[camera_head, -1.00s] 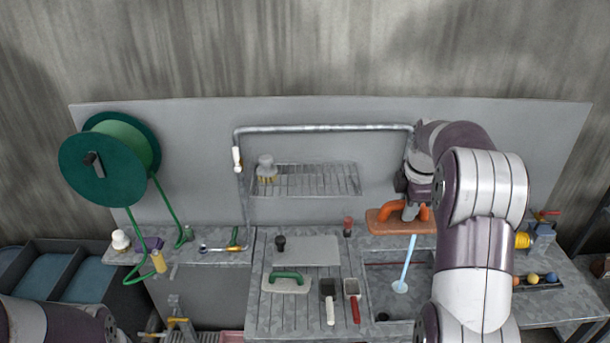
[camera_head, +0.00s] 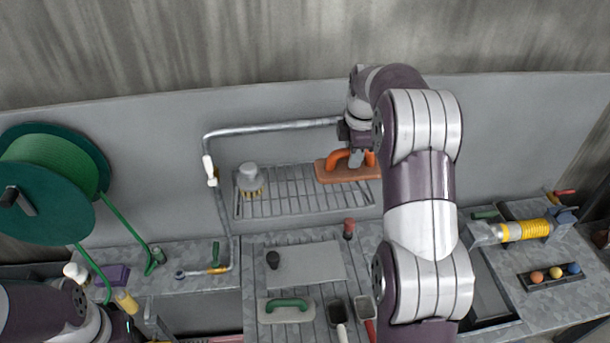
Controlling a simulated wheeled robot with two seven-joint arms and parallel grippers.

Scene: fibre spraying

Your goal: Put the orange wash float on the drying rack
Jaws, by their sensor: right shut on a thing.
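The orange wash float (camera_head: 336,171) has a brown-orange base and a bright orange handle. My right gripper (camera_head: 357,158) is shut on its handle and holds it level at the right part of the drying rack. The drying rack (camera_head: 290,207) is a metal wire shelf on the grey back panel. The float overlaps the rack's back right area in the picture; I cannot tell whether it touches the wires. My arm hides the float's right end. My left arm shows at the lower left, but its gripper is out of view.
A grey-topped brush (camera_head: 249,177) stands on the rack's left end. A metal pipe (camera_head: 270,128) runs above the rack. Below are a green-handled float (camera_head: 286,310) and a red-topped tool (camera_head: 348,228). A green hose reel (camera_head: 45,180) is at left. The rack's middle is clear.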

